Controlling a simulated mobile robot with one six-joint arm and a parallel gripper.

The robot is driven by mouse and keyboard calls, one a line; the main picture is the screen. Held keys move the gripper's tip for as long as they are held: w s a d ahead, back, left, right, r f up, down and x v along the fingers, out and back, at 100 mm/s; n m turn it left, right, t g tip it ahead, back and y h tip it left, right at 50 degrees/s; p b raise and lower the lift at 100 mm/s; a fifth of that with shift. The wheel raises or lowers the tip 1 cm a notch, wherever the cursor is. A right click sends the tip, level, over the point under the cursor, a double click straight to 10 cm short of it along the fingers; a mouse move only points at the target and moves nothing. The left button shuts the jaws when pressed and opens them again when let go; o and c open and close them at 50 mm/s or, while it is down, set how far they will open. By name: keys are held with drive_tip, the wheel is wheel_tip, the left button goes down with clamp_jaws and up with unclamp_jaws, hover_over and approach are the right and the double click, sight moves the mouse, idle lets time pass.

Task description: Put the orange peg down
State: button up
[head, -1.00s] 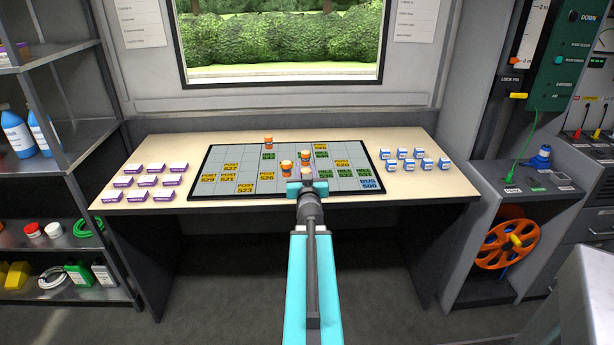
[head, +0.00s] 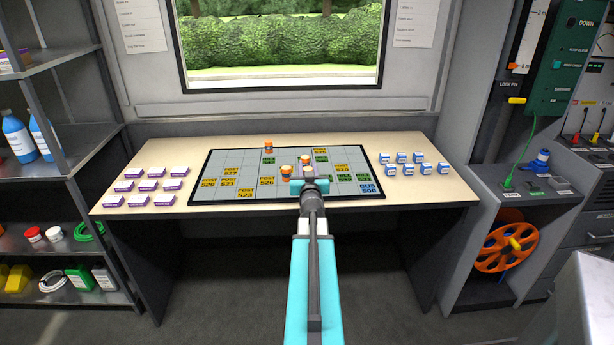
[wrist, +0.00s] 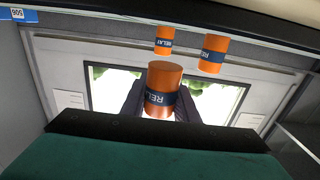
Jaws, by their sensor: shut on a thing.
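My gripper (head: 309,183) is over the near right-centre part of the gridded board (head: 222,194) on the table. In the wrist view its dark jaws (wrist: 160,106) are shut on an orange peg (wrist: 165,74) with a dark RELAY band. The gripper and arm hide most of this peg in the head view; I cannot tell whether its far end touches the board. Two similar orange pegs (head: 286,170) and (head: 306,160) stand close beyond the gripper. Another orange peg (head: 269,147) stands at the board's back edge.
Yellow POST labels (head: 245,195) and green labels (head: 362,177) lie on the board. Purple-and-white blocks (head: 140,186) stand on the table at left, blue-and-white blocks (head: 408,169) at right. Bare grid cells lie at the board's left and back.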

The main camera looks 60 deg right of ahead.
drive_tip(key=shift+f, duration=1.7)
drive_tip(key=shift+f, duration=0.2)
drive_tip(key=o, duration=1.1)
drive_tip(key=shift+c, duration=0.2)
drive_tip(key=shift+r, duration=0.25)
drive_tip(key=shift+b+v, duration=0.45)
drive_tip(key=shift+v, duration=2.5)
drive_tip(key=shift+s+a+r+p, duration=0.1)
drive_tip(key=shift+a+p, duration=0.1)
drive_tip(key=shift+p, duration=0.45)
drive_tip(key=shift+a+p, duration=0.1)
drive_tip(key=shift+p, duration=0.2)
drive_tip(key=shift+s+a+p, duration=0.1)
drive_tip(key=shift+p, duration=0.2)
